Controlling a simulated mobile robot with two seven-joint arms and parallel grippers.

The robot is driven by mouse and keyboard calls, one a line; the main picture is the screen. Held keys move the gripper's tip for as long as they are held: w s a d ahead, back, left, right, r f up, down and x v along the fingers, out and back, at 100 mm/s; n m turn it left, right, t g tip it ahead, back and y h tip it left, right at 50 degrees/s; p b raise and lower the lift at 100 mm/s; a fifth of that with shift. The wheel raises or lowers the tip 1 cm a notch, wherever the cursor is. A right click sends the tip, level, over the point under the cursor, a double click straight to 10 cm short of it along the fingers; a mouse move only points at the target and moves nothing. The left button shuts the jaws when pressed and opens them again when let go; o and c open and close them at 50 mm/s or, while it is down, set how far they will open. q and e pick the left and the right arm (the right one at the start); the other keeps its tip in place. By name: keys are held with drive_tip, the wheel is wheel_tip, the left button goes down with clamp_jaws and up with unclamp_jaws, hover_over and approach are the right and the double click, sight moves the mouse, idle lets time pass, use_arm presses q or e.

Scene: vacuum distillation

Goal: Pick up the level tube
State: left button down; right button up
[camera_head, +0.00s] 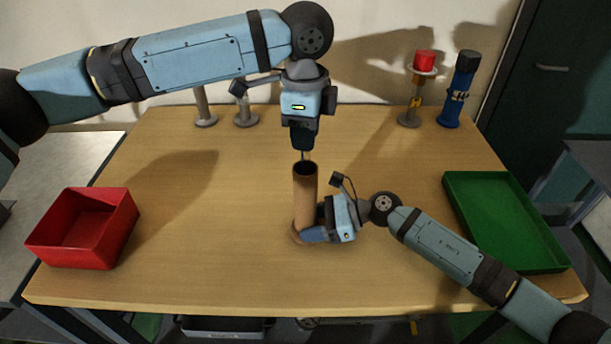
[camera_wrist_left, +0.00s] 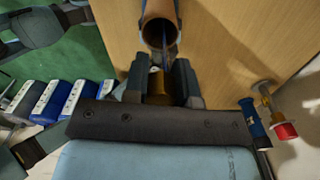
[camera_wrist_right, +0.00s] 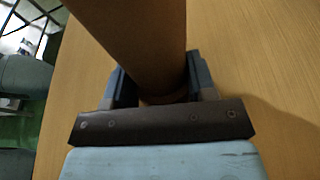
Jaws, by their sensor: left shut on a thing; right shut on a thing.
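A brown hollow tube (camera_head: 305,195) stands upright at the middle of the table, its dark open mouth facing up. My right gripper (camera_head: 310,233) is shut on this tube near its base; the right wrist view shows the brown tube (camera_wrist_right: 135,35) between both fingers. My left gripper (camera_head: 302,148) points straight down just above the tube's mouth. It is shut on a thin, dark piece (camera_wrist_left: 168,52), mostly hidden by the fingers, which reaches toward the mouth of the brown tube (camera_wrist_left: 158,12). I cannot tell which piece is the level tube.
A red open box (camera_head: 85,228) stands at the left and a green tray (camera_head: 505,222) lies at the right. At the back are two grey stands, a stand with a red block (camera_head: 425,60) and a blue cylinder (camera_head: 462,85). The table's front area is clear.

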use_arm(q)
drive_tip(key=shift+r, duration=0.1)
use_arm(e)
drive_tip(key=shift+f, duration=0.1)
use_arm(q)
wheel_tip(320, 180, up, 28)
use_arm(e)
drive_tip(key=o, duration=1.1)
drive_tip(key=v, duration=1.2)
